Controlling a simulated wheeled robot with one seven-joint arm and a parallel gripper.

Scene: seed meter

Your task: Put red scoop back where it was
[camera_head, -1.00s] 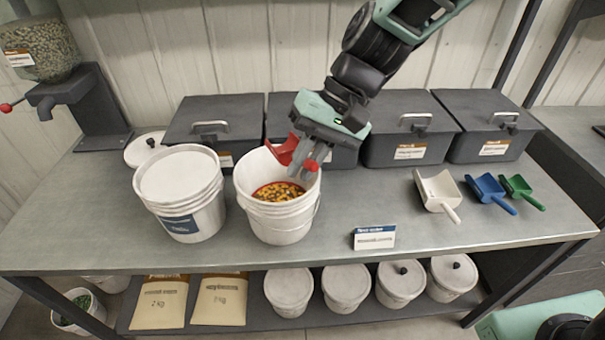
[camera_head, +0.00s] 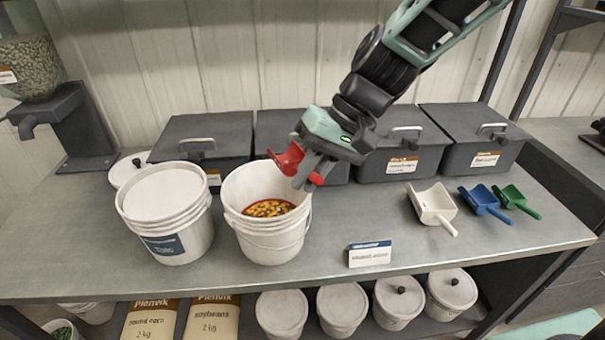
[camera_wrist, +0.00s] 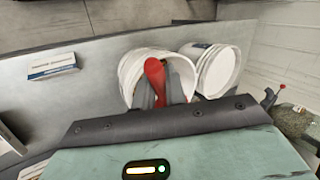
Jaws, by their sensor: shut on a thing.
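The red scoop (camera_head: 289,158) is held by my gripper (camera_head: 310,178), which is shut on it at the handle. The scoop's bowl points left and its red handle end sticks out beyond the fingers. In the head view it is above the right rim of the open white bucket (camera_head: 270,240), which holds orange, yellow and dark seeds (camera_head: 268,208). In the wrist view the red scoop (camera_wrist: 155,85) shows between my fingers, with the bucket behind it. A small label stand (camera_head: 370,254) is on the bench, with bare bench around it.
White (camera_head: 434,205), blue (camera_head: 484,200) and green (camera_head: 517,200) scoops lie in a row at the right. A lidded white bucket (camera_head: 165,215) stands left of the open one. Dark lidded bins (camera_head: 400,160) line the back. The bench front between label and scoops is clear.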

